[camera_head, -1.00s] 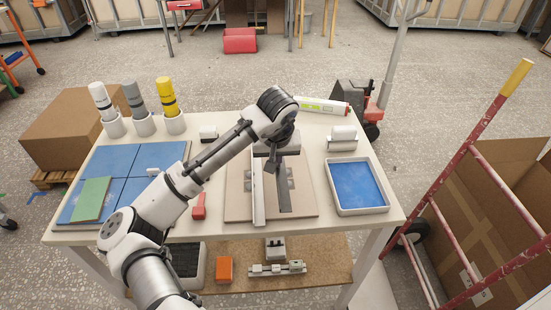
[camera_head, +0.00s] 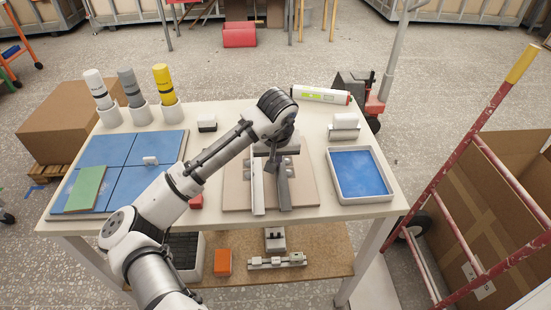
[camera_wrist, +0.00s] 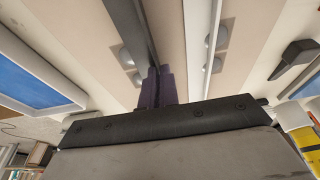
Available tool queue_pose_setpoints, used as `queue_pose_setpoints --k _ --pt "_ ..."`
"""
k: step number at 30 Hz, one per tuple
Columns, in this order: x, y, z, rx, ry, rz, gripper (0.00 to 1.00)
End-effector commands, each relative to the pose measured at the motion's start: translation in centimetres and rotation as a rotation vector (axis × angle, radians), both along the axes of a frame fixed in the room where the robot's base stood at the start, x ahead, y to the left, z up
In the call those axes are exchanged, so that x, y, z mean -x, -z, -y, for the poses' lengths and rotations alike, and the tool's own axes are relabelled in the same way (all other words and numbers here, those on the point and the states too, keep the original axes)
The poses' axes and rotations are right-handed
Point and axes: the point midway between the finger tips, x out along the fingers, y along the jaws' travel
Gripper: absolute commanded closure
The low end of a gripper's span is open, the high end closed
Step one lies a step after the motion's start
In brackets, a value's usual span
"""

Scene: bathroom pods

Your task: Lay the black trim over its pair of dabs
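The black trim (camera_head: 284,188) is a long dark strip at the right of the beige board, reaching toward the front edge. It also shows in the wrist view (camera_wrist: 133,28), running up to my fingers. My gripper (camera_head: 273,160) is over the board's back half; in the wrist view its dark fingers (camera_wrist: 159,88) are close together, apparently shut on the black trim. Round grey dabs (camera_wrist: 126,57) sit in a pair just left of the trim in the wrist view, not covered there. Whether the trim touches the board is unclear.
A white trim (camera_head: 257,188) lies parallel on the board (camera_head: 232,192), with another pair of grey dabs (camera_wrist: 219,36) beside it. A blue-lined tray (camera_head: 335,180) stands right of the board. Blue tiles (camera_head: 115,150) and bottles in holders stand left.

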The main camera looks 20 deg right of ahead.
Motion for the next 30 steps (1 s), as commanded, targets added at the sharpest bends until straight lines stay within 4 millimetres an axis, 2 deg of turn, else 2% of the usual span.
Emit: queue_pose_setpoints --k 24,30 --pt "-0.01 0.81 -0.01 0.000 0.000 0.000 1.00" --pt "-0.01 0.78 -0.01 0.000 0.000 0.000 0.74"
